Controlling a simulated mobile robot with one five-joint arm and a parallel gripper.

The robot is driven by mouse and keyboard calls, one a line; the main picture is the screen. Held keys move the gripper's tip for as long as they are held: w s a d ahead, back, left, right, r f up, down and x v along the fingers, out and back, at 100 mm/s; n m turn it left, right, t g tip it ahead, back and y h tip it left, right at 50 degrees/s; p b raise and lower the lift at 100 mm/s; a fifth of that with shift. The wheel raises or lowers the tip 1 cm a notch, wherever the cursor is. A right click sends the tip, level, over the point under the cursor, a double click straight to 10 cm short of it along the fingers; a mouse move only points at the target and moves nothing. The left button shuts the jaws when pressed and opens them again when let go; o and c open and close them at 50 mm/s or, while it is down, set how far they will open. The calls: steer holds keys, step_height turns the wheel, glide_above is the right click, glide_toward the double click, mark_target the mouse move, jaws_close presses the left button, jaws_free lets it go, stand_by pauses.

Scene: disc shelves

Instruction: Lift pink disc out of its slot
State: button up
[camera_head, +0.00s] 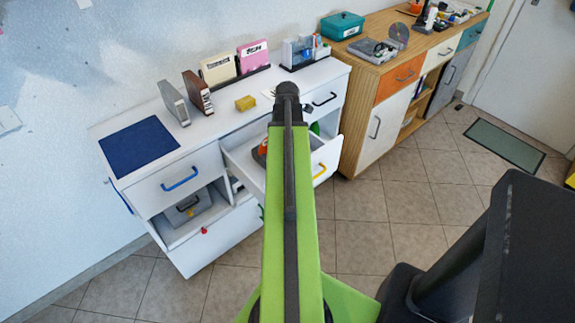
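A pink flat case (252,56) with a white label stands upright in a dark holder at the back of the white cabinet top. It is the only clearly pink flat item in view, and I cannot tell whether it is the pink disc. A cream case (218,68) stands to its left in the same row. My gripper end (287,92) is at the tip of my green arm, lower right of the pink case in the picture and apart from it. The fingers are hidden or too small to tell whether they are open or shut.
A drawer (326,165) stands open near my arm. A wooden cabinet (360,82) is at right. Tiled floor (400,215) is clear.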

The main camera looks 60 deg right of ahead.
jaws_close()
stand_by(1.3)
